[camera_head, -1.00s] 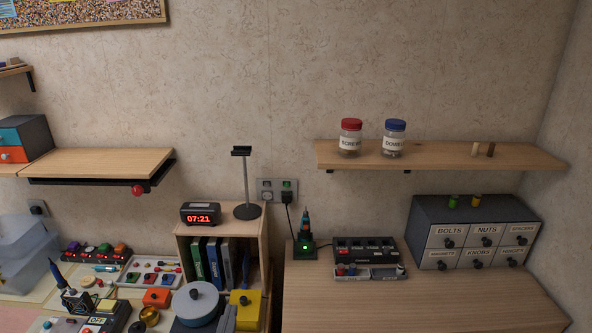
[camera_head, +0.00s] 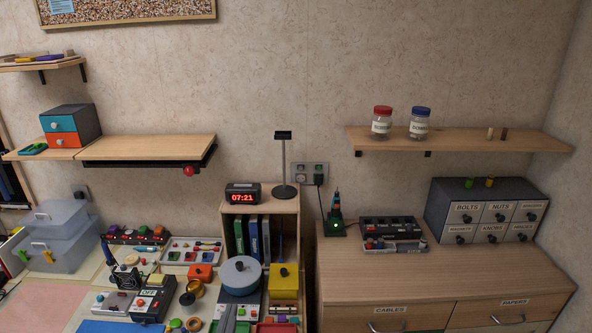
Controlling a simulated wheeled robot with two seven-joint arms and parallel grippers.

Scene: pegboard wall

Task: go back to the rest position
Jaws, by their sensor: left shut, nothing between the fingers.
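My right gripper is not in view.
The bench at lower left is crowded: a clear bin (camera_head: 62,247), parts trays and a yellow box (camera_head: 284,281). A clock (camera_head: 243,194) and a stand (camera_head: 284,165) top the bookcase. Two jars sit on the right shelf (camera_head: 460,139). The right cabinet's front top (camera_head: 400,283) is clear.

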